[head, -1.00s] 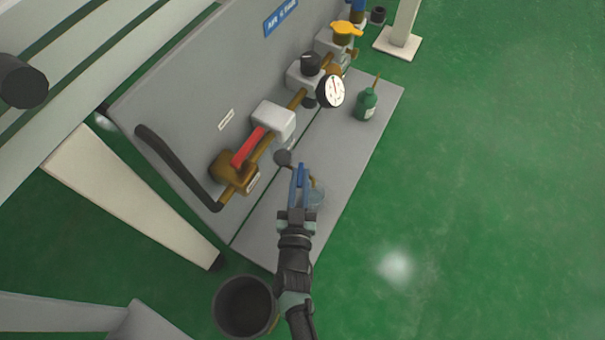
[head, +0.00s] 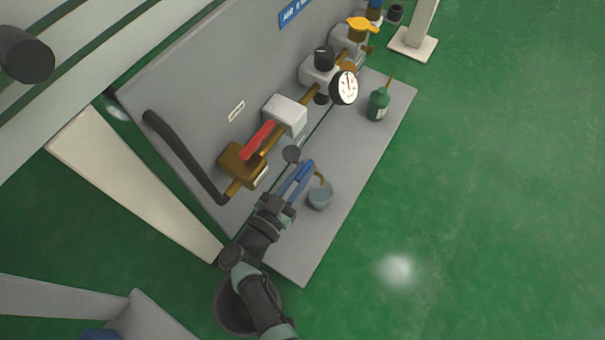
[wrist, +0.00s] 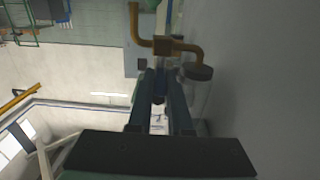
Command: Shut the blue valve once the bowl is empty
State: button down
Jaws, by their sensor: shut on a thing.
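The blue valve handle (head: 305,169) is below the grey panel's pipe line, on a brass drain fitting. My gripper (head: 299,178) is shut on it, its fingers pointing up and right. In the wrist view, the fingers (wrist: 158,98) close around the blue handle (wrist: 160,82) beside the brass fitting (wrist: 172,45). The clear bowl (wrist: 195,97) with a dark end cap (wrist: 198,72) is just right of the fingers. In the head view only the dark cap (head: 291,154) shows clearly. I cannot tell whether liquid is left in the bowl.
A clear cup (head: 320,197) stands on the grey shelf (head: 350,190) under the brass spout. A red lever (head: 257,140), a gauge (head: 344,88) and a yellow knob (head: 361,25) are on the pipe line. A green bottle (head: 378,105) stands farther back. A dark bucket (head: 226,308) is at the front.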

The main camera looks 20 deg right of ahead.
dwell(0.4)
jog(key=c, duration=0.8)
grip_release()
jog(key=shift+c, duration=0.2)
jog(key=shift+r, duration=0.1)
